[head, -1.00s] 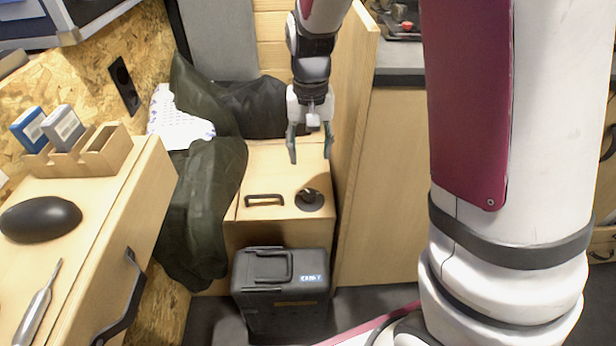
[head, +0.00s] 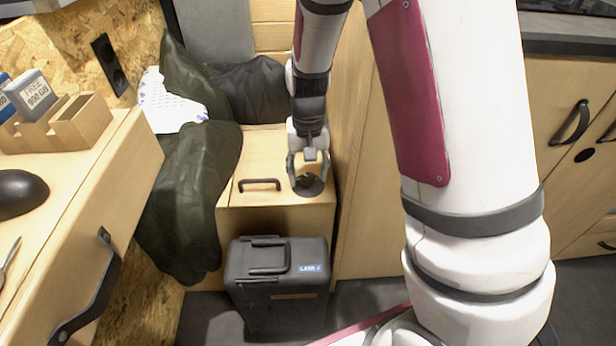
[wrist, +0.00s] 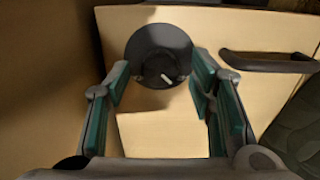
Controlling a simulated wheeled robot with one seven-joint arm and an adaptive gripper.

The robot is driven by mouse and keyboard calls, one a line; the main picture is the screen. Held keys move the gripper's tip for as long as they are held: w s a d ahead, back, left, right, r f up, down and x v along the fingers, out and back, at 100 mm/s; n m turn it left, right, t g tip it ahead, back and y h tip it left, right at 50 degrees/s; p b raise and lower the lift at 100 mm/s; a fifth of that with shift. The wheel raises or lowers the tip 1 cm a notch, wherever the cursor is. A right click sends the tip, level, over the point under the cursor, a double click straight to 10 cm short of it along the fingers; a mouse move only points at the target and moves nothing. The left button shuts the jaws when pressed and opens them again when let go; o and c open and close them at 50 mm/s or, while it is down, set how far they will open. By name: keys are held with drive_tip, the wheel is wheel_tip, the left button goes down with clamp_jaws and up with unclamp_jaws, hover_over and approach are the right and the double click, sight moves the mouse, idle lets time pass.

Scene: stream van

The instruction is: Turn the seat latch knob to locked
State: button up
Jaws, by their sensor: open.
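The seat latch knob (wrist: 160,60) is a round dark knob with a white pointer line, set in the light wooden seat box (head: 235,200). In the head view the knob (head: 308,187) sits near the box's right front corner, partly hidden by my gripper. My gripper (head: 307,178) points down right at the knob. In the wrist view my gripper (wrist: 160,85) is open, with its green-padded fingers apart on either side of the knob's lower part. I cannot tell whether they touch it. The pointer slants from upper left to lower right there.
A dark handle (head: 260,184) lies left of the knob on the box top. A black case (head: 278,272) stands on the floor in front. A dark green cloth (head: 185,200) drapes over the box's left side. A wooden panel (head: 360,150) rises close on the right.

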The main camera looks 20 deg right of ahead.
drive_tip(key=shift+f, duration=0.25)
drive_tip(key=c, duration=1.2)
drive_tip(key=shift+o, duration=0.2)
